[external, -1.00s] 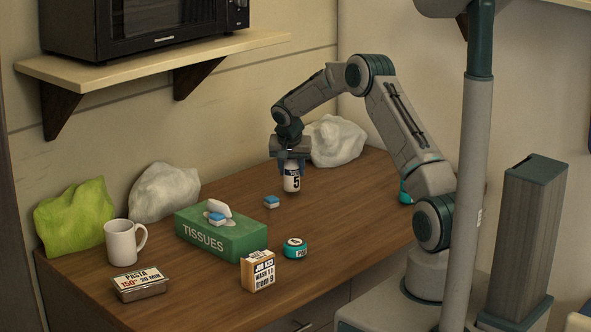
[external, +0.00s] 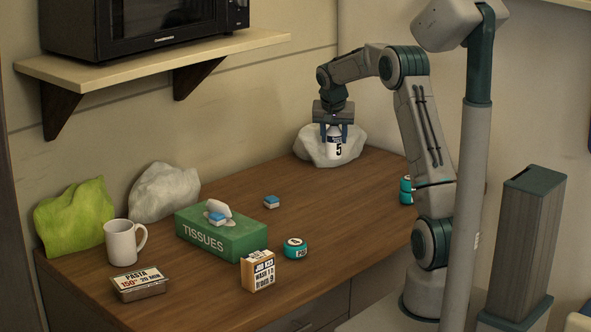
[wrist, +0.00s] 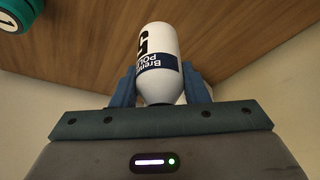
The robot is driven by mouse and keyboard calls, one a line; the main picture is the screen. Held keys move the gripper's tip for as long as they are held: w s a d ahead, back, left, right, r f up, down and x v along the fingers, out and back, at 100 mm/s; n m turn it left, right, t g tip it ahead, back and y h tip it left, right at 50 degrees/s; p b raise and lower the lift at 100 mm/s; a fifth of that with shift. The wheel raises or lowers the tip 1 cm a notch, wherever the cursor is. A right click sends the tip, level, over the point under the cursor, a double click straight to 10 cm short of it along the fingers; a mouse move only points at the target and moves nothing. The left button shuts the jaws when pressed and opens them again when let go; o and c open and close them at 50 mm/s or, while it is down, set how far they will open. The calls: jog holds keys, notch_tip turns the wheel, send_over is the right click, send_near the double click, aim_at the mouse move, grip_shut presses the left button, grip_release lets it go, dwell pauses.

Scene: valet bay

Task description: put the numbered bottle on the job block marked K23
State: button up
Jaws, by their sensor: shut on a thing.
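My gripper (external: 333,128) is shut on a white bottle (external: 334,146) marked 5. It holds the bottle upright above the back of the table, in front of a pale lump. In the wrist view the bottle (wrist: 160,62) sits between the blue fingers, with a dark blue band and part of a brand name showing. The job block marked K23 (external: 258,272) stands near the table's front edge, well to the left of and nearer than my gripper. It is orange with a white printed label; its lower lines are too small to read surely.
A teal round tin (external: 295,248) sits beside the block. A green tissue box (external: 222,236), a small blue-white block (external: 271,202), a mug (external: 123,242) and a pasta pack (external: 141,284) stand leftward. The table's middle right is clear.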

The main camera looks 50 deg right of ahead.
jog(key=s+a+r+n+t+y+b, duration=0.1)
jog(key=s+a+r+n+b, duration=0.15)
jog(key=a, duration=0.85)
jog(key=s+a+r+n+b, duration=0.1)
jog(key=s+a+r+n, duration=0.25)
jog(key=a, duration=0.85)
jog(key=s+a+r+n+y+b, duration=0.1)
jog(key=s+a+r+n, duration=0.1)
jog(key=s+a, duration=0.5)
jog(key=n+y+b, duration=0.1)
jog(key=n+y, duration=0.1)
jog(key=n, duration=0.1)
send_over(256, 260)
notch_tip(256, 260, down, 7)
jog(key=shift+t, duration=0.5)
jog(key=shift+f, duration=2)
jog(key=shift+f, duration=0.2)
jog(key=o, duration=1.1)
jog(key=shift+c, duration=0.2)
